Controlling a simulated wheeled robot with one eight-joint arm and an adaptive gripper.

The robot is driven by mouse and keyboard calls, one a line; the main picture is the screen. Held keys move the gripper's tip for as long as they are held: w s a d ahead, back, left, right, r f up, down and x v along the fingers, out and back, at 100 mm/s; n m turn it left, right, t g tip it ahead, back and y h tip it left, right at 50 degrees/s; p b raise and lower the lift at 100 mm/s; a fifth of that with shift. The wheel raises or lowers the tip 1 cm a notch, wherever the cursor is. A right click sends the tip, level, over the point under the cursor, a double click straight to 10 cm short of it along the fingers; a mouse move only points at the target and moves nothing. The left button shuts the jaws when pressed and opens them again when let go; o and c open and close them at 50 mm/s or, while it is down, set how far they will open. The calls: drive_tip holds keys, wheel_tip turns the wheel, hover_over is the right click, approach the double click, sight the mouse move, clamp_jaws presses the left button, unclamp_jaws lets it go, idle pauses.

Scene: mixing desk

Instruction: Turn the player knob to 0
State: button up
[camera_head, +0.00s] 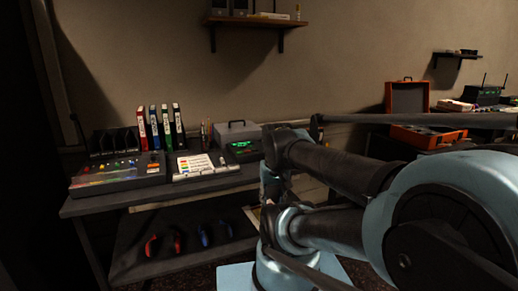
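A dark mixing console (113,178) with coloured controls sits at the left end of the dark desk (135,198). A small dark device (243,150) with a green lit display stands at the right part of the desk, partly behind my arm. I cannot make out which device is the player. Its knob and any number markings are too small or hidden to read. My folded arm fills the right half of the view, in front of the desk's right end. I cannot make out my gripper's fingers.
A light unit with coloured labels (196,166) sits mid-desk. Upright binders (160,128) and a grey case (236,130) stand behind. Headphones (215,235) lie on the lower shelf. An open orange case (407,97) stands at the far right. A wall shelf (256,20) hangs above.

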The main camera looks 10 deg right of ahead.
drive_tip(key=w+d+r+m, duration=0.1)
drive_tip(key=w+r+m, duration=0.5)
drive_tip(key=w+r, duration=0.4)
drive_tip(key=w+d+r+m+g, duration=0.15)
drive_tip(key=w+r+m, duration=0.3)
drive_tip(key=w, duration=0.55)
drive_tip(key=w+d+r+m, duration=0.3)
drive_tip(key=w+r+m, duration=0.15)
drive_tip(key=w, duration=0.45)
drive_tip(key=w+d+r+m, duration=0.2)
drive_tip(key=w+r+m, duration=0.3)
drive_tip(key=w, duration=0.5)
drive_tip(key=shift+m, duration=0.3)
drive_tip(key=f, duration=1.8)
drive_tip(key=shift+w+f, duration=0.15)
drive_tip(key=shift+w, duration=0.2)
clamp_jaws()
